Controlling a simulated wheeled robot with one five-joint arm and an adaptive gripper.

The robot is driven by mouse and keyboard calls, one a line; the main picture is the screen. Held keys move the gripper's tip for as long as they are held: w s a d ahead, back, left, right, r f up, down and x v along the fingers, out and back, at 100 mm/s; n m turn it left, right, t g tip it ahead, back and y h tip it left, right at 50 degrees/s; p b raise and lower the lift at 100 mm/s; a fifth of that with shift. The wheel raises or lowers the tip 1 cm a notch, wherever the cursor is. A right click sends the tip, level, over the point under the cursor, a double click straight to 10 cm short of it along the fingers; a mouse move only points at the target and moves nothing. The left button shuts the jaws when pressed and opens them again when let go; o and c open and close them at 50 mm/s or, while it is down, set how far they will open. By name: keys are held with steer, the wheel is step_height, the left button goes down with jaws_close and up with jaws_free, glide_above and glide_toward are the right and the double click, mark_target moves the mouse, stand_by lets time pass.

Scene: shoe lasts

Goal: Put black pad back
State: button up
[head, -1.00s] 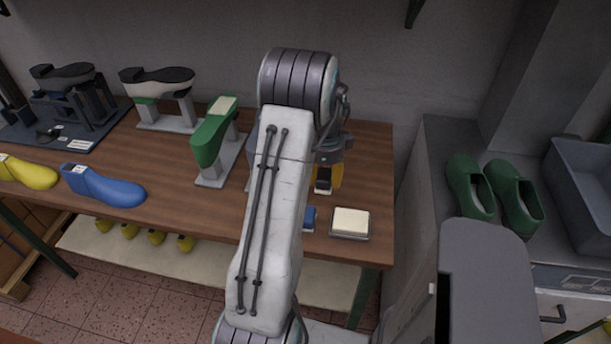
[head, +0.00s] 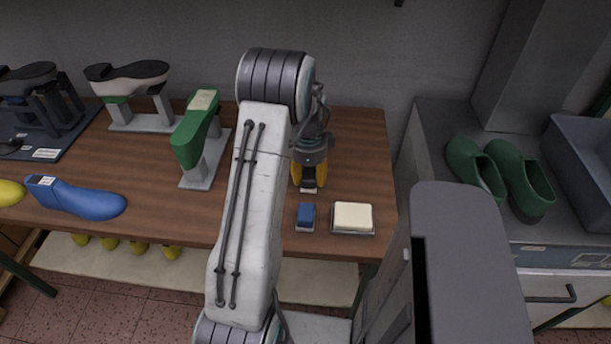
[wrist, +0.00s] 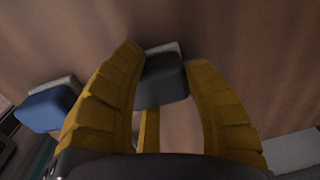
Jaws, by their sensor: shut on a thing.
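The black pad (wrist: 160,80) is between the yellow fingertips of my gripper (wrist: 165,75) in the wrist view, with a pale edge showing behind it. My gripper is shut on it. In the head view my gripper (head: 309,178) points down at the table's right part, behind the blue pad, and the black pad (head: 309,185) shows as a small dark shape between the fingers. I cannot tell whether it touches the table. The blue pad (head: 306,213) sits on a pale base; it also shows at the left of the wrist view (wrist: 46,107).
A cream block (head: 353,216) on a small tray lies near the wooden table's (head: 255,228) front right corner. A green last stand (head: 197,140), a white-and-black one (head: 130,80) and a blue last (head: 75,198) stand left. Green clogs (head: 500,180) are on the right-hand cabinet.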

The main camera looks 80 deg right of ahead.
steer(key=shift+s, duration=0.1)
steer(key=shift+f, duration=0.15)
steer(key=o, duration=1.1)
